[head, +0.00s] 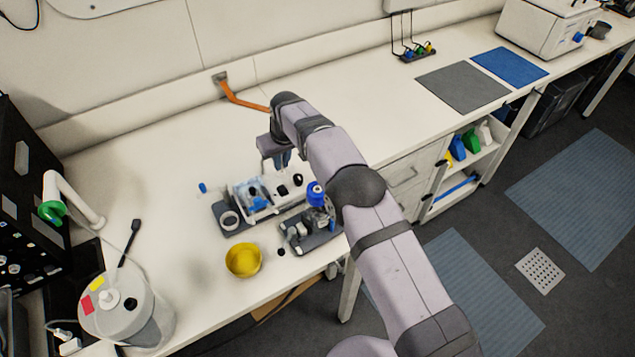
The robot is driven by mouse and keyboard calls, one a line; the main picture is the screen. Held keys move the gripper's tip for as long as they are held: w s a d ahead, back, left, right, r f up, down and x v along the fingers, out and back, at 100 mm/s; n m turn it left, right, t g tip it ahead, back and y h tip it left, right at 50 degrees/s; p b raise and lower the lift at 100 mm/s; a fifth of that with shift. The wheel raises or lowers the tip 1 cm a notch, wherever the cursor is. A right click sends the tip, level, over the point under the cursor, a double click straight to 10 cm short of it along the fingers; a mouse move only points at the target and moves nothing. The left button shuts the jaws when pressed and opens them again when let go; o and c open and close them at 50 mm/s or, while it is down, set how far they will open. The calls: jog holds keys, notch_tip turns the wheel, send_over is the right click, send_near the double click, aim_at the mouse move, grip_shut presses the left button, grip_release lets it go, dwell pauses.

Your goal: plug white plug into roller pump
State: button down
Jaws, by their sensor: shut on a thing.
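My gripper (283,160) is over the rear of a small white tray (266,212) on the bench, pointing down. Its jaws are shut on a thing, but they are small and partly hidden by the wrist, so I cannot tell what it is. A small white plug-like piece (70,346) with a cable lies at the bottom left corner, far from my gripper. I cannot clearly pick out the roller pump; a black cabinet (30,215) stands at the left edge, with a white curved arm with a green end (52,212) in front of it.
A yellow bowl (243,261) stands near the front edge, beside a dark rack (312,238) with small parts. A white canister (125,312) is at front left; a dark-ended cable (134,228) lies behind it. An orange piece (240,97) is by the wall. The back middle is clear.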

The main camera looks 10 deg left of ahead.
jog(key=shift+f+b, duration=0.4)
jog(key=shift+f, duration=0.3)
dwell(0.4)
jog(key=c, duration=1.7)
grip_release()
jog(key=shift+c, duration=0.2)
jog(key=shift+r, duration=0.1)
jog(key=b+v, duration=0.3)
jog(key=v, duration=0.4)
jog(key=shift+d, duration=0.1)
